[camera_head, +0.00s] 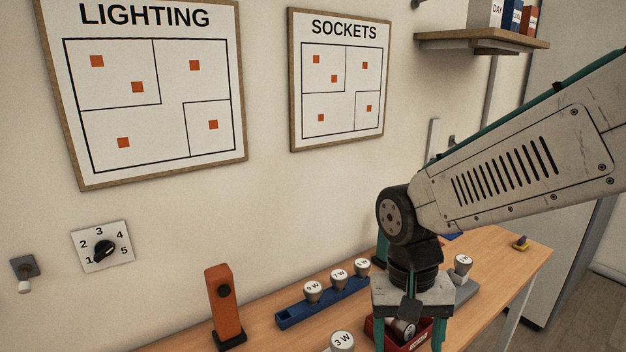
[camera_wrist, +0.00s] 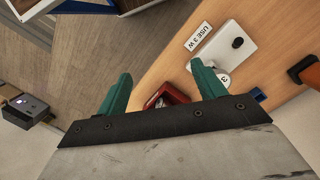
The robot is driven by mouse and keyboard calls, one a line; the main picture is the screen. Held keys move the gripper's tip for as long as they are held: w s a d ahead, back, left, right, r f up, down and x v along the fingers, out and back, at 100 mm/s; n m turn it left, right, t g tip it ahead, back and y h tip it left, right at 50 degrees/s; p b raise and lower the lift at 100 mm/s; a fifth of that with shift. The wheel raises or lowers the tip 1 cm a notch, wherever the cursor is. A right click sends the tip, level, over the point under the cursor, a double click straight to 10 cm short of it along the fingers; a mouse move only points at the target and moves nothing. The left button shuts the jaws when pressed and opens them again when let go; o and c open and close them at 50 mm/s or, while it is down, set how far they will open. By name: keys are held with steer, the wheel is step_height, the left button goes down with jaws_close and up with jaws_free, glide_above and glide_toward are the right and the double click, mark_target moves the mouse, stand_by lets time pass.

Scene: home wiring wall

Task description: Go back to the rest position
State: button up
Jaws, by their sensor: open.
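My gripper (camera_head: 410,338) points down over the front of the wooden bench, above a red bin. It also shows in the wrist view (camera_wrist: 163,92), with its two teal fingers apart and nothing between them. The red bin (camera_head: 418,343) is partly hidden behind my gripper, and at least one bulb shows inside it. In the wrist view the red bin (camera_wrist: 170,95) lies beyond and between the fingers.
A blue rack (camera_head: 292,318) holds bulbs marked in watts. A bulb marked 3 W (camera_head: 342,341) stands at the bench front. An orange upright device (camera_head: 223,300) is at left. A dial (camera_head: 103,250) and a shelf (camera_head: 480,42) are on the wall.

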steer(key=s+d+r+n+t, duration=0.1)
steer(key=s+d+r+t, duration=0.2)
steer(key=s+d+r, duration=0.5)
steer(key=s+d, duration=0.3)
steer(key=d, duration=0.1)
steer(key=shift+r+y, duration=0.35)
steer(key=shift+y, duration=0.05)
